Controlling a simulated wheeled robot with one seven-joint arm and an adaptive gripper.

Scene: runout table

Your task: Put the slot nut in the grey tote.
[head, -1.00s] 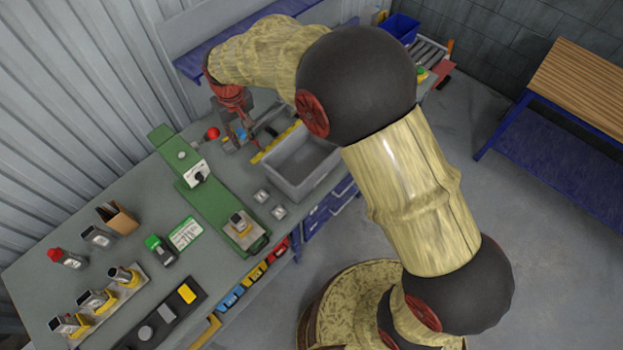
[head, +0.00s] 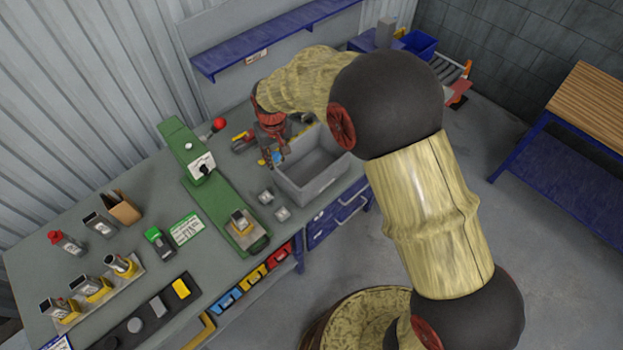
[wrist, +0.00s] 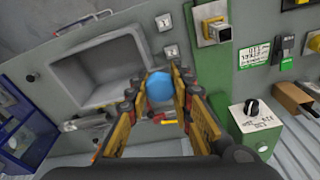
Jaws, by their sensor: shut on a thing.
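My gripper (head: 271,160) is shut on a blue rounded piece (wrist: 160,87), which shows between the fingers in the wrist view. Its shape is partly hidden by the fingers, and I cannot tell for sure that it is the slot nut. The grey tote (head: 322,182) stands at the right end of the bench, open on top. In the head view my gripper hangs beside its left rim, above the bench. In the wrist view the tote (wrist: 105,72) lies up and left of the held piece, and its visible floor looks empty.
Two small grey square pieces (head: 265,196) (head: 282,213) lie left of the tote. A green machine (head: 215,190) with a red-knobbed lever stands farther left. A blue shelf (head: 270,40) runs along the wall behind. A blue bin (head: 416,43) stands at the far right.

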